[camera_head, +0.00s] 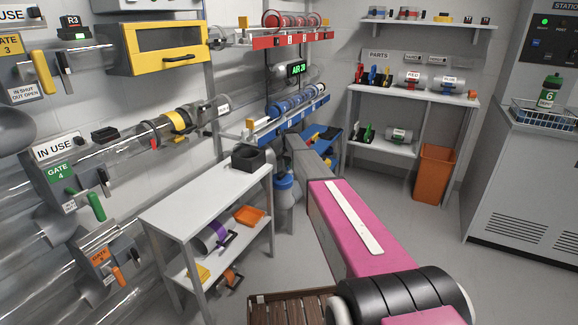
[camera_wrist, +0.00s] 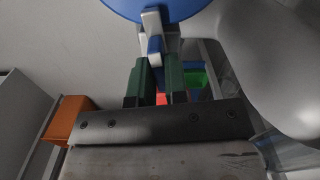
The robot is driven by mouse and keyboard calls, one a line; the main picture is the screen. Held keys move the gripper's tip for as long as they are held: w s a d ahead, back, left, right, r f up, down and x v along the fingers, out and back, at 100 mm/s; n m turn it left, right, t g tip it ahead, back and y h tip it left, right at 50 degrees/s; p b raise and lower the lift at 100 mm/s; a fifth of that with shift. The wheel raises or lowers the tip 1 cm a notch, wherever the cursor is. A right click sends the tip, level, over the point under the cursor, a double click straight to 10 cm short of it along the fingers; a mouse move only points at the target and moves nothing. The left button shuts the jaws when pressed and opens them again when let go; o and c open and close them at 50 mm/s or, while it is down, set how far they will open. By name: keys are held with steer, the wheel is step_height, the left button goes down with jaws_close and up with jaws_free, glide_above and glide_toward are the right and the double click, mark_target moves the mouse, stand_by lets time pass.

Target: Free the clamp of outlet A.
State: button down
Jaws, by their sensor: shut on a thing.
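In the wrist view my gripper (camera_wrist: 155,66) has its two dark green fingers close together around the lower end of a small white-and-blue lever (camera_wrist: 154,22). The lever hangs below a round blue part (camera_wrist: 190,9) at the top edge. I take it as a clamp lever, but no outlet letter is readable, so I cannot tell whether it belongs to outlet A. The fingers hide the lever's tip. In the head view my pink arm reaches to the back, under the blue rail (camera_head: 305,112), and my gripper is hidden there.
A large grey rounded body (camera_wrist: 291,65) is close on the right in the wrist view. A white table (camera_head: 185,205) with a black box (camera_head: 248,158) stands left of my arm. A parts shelf (camera_head: 440,97) and an orange bin (camera_head: 437,172) stand right; open floor lies between.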

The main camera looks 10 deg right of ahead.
steer(key=n, duration=1.2)
steer(key=shift+n, duration=2.1)
steer(key=c, duration=1.1)
jaws_free()
steer(key=shift+c, duration=0.2)
steer(key=shift+r, duration=0.1)
